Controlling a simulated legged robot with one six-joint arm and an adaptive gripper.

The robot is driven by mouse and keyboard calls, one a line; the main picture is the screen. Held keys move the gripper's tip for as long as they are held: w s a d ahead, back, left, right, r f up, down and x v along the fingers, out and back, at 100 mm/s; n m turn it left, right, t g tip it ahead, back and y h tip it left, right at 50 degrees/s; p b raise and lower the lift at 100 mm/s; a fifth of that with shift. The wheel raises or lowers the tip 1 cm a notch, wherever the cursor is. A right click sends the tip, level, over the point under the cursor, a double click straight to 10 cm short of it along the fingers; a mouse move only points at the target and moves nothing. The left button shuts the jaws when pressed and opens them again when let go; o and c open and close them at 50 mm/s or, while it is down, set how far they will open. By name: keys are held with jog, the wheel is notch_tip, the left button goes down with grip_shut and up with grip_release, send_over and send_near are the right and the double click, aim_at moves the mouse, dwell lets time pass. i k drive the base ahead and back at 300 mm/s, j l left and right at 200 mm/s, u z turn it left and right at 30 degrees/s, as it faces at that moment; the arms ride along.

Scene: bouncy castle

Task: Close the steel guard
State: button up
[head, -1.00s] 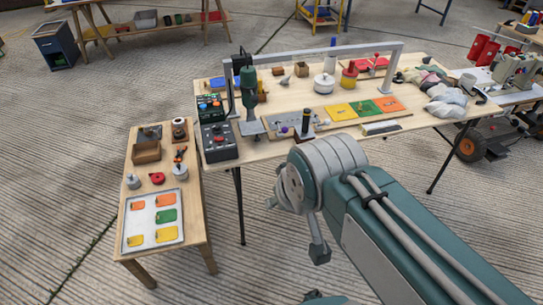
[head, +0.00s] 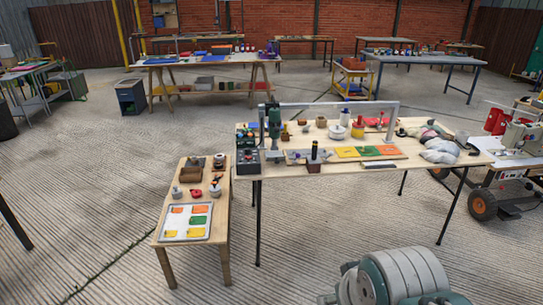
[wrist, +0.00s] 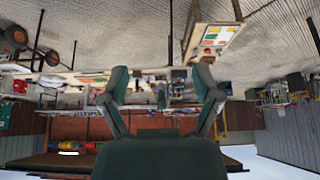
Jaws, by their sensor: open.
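A grey metal frame (head: 340,104) stands like a low arch over the back of the long wooden table (head: 300,168) in the head view. It looks like the steel guard, but I cannot be sure; its joints are too small to make out. A green drill-like machine (head: 274,121) stands at its left end. My gripper (wrist: 160,75) shows in the upside-down wrist view, its two fingers wide apart with nothing between them. It is well away from the table. In the head view only my arm shows at the bottom right; the gripper is out of frame.
A lower wooden bench (head: 222,240) with a white tray (head: 170,234) of coloured cards stands at the left. Grey cloth (head: 440,151) and coloured cards (head: 380,151) lie on the long table. A wheeled machine (head: 484,204) is at the right. The floor in front is clear.

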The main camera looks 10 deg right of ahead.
aim_at(277, 158)
jog(key=j, duration=0.1)
jog(key=i+j, duration=0.2)
jog(key=i, duration=0.25)
jog(key=i+j, duration=0.2)
jog(key=i, duration=0.3)
jog(key=i+j+z, duration=0.1)
jog(key=i, duration=0.35)
jog(key=i+j, duration=0.35)
jog(key=i, duration=0.15)
